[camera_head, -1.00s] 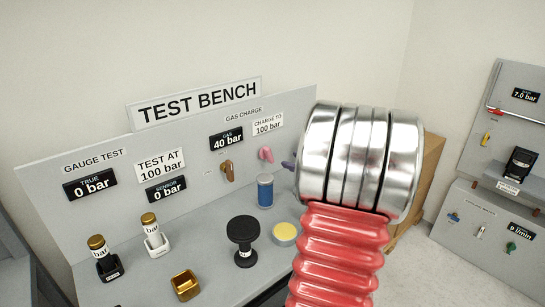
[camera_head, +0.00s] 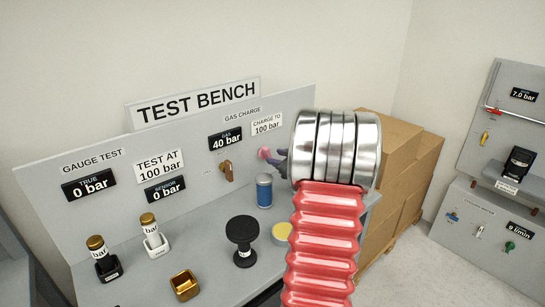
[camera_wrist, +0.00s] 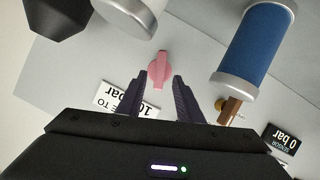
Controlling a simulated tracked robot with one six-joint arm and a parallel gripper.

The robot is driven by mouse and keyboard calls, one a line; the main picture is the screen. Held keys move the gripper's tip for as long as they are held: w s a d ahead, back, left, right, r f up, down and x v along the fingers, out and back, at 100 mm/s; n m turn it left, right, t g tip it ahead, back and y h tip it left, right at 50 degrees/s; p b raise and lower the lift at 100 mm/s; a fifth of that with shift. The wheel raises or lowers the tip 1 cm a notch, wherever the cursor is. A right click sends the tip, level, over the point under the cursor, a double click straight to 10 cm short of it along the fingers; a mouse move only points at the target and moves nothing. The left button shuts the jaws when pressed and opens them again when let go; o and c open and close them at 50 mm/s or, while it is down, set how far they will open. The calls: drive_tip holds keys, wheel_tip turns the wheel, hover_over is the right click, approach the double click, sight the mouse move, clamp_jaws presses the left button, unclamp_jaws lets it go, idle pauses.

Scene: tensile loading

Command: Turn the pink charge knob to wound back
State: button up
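The pink charge knob (camera_head: 264,153) is on the upright panel of the test bench, right of the gas display reading 40 bar (camera_head: 226,141) and under the "charge to 100 bar" label (camera_head: 267,124). In the wrist view the pink knob (camera_wrist: 160,69) has its narrow grip pointing along the picture's vertical. My gripper (camera_wrist: 159,78) is open, with one dark finger on each side of the knob's lower end and gaps to both. In the head view its fingertips (camera_head: 274,158) are at the knob's right side, and my arm hides the rest.
A brown knob (camera_head: 226,170) is left of the pink one. A blue cylinder (camera_head: 264,190), a black spool-like part (camera_head: 242,240) and a yellow-topped cup (camera_head: 282,231) stand on the bench below. Cardboard boxes (camera_head: 400,150) are behind my arm.

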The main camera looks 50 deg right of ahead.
sight(270, 155)
drive_tip(key=shift+x, duration=2.05)
clamp_jaws()
drive_tip(key=shift+s+d, duration=0.1)
